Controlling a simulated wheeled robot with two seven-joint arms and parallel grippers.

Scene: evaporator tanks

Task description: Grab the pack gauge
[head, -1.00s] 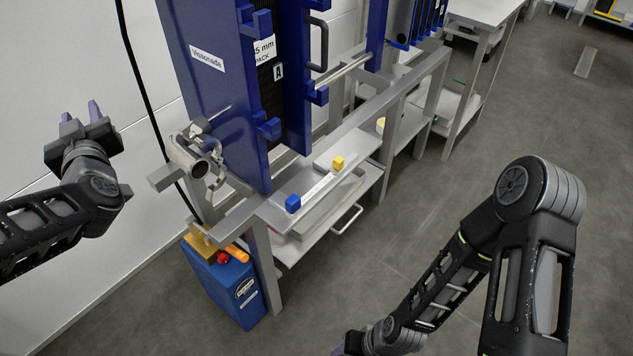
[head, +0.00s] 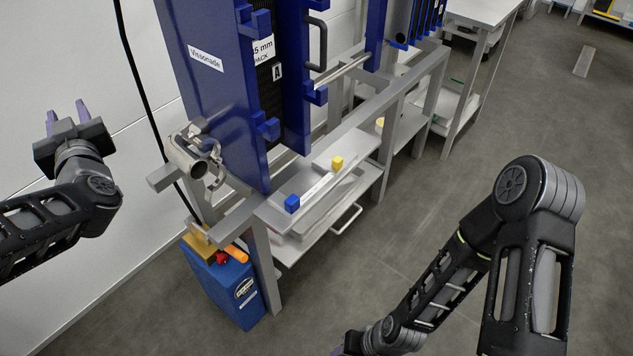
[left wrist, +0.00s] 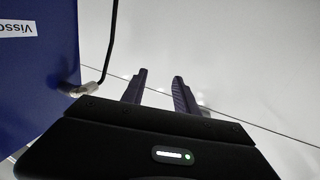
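What looks like the pack gauge (head: 315,184) is a thin pale bar with a blue block (head: 292,203) at its near end and a yellow block (head: 337,163) at its far end. It lies on the grey shelf at the foot of the blue press. My left gripper (head: 67,113) is open and empty in front of the white wall, well to the left of the gauge. In the left wrist view its two fingers (left wrist: 157,90) stand apart with only wall between them. My right gripper (head: 350,345) is mostly cut off at the bottom edge, so its fingers cannot be judged.
The tall blue press (head: 215,95) and a metal pipe fitting (head: 190,155) stand between my left gripper and the gauge. A blue box (head: 225,290) with an orange handle sits below on the floor. A black cable (head: 135,80) hangs by the wall.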

